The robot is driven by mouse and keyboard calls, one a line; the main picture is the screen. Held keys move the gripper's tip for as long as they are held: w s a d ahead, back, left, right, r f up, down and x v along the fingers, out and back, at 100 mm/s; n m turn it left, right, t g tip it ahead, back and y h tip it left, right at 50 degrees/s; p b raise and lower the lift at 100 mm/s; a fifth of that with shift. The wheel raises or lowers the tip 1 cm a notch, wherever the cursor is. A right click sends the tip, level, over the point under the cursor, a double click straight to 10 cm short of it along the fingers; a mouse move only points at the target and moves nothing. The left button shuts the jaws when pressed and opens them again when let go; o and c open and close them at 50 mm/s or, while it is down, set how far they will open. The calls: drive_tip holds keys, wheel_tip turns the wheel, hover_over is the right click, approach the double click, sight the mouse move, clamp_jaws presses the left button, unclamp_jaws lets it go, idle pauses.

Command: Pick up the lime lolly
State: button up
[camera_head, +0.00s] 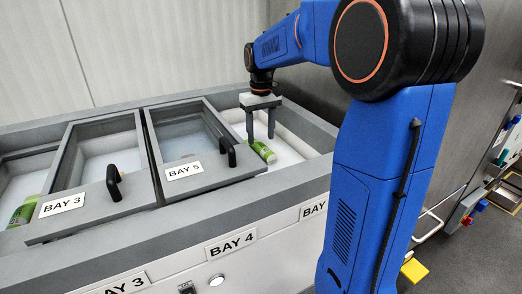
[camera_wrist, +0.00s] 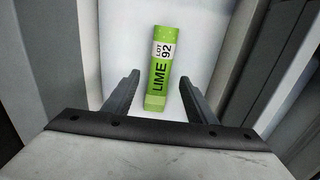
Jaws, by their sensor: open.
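The lime lolly (camera_head: 263,152) is a green packet lying on the white floor of the open right-hand bay of the chest. In the wrist view the lime lolly (camera_wrist: 157,90) reads "LIME" and "LOT 92" and lies lengthwise, slightly tilted, ahead of the jaws. My gripper (camera_head: 259,138) points down into that bay over the lolly. In the wrist view my gripper (camera_wrist: 158,85) is open, with one finger on each side of the lolly's near end and gaps between. I cannot tell the exact height between fingertips and lolly.
Another green packet (camera_head: 24,211) is in the far left bay. Grey bay walls (camera_wrist: 84,60) stand close on both sides of my gripper.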

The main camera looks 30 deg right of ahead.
sight(261, 144)
drive_tip(key=shift+f, duration=1.65)
drive_tip(key=c, duration=1.1)
drive_tip(key=shift+c, duration=0.2)
